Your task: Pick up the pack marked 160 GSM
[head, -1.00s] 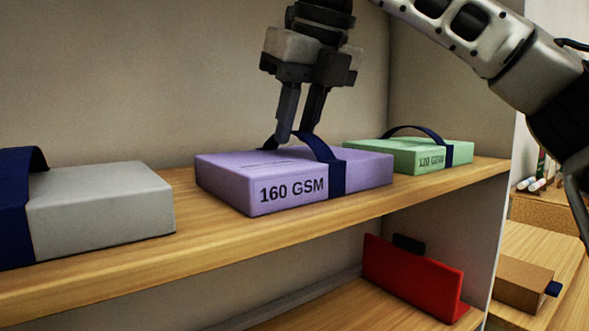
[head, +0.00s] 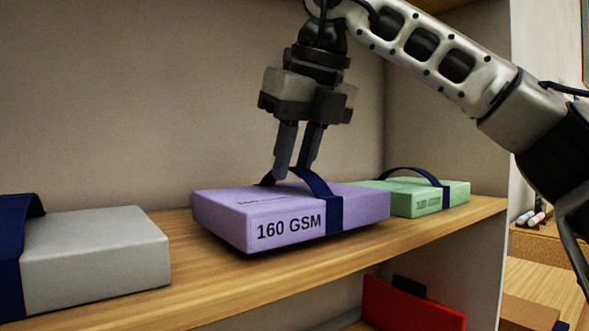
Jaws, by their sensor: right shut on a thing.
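The purple pack (head: 275,222) marked 160 GSM is at the middle of the upper wooden shelf (head: 225,278). A dark blue strap handle (head: 318,184) arches over its top. My right gripper (head: 292,172) points down from above, shut on the strap. The pack looks level and seems slightly clear of the shelf, with a shadow under its front edge. My left gripper is not in view.
A grey pack (head: 100,258) with a blue strap lies to the left. A green pack (head: 415,197) is close behind on the right, partly hidden by the purple one. A red object (head: 410,306) is on the lower shelf. A side panel (head: 440,120) bounds the right.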

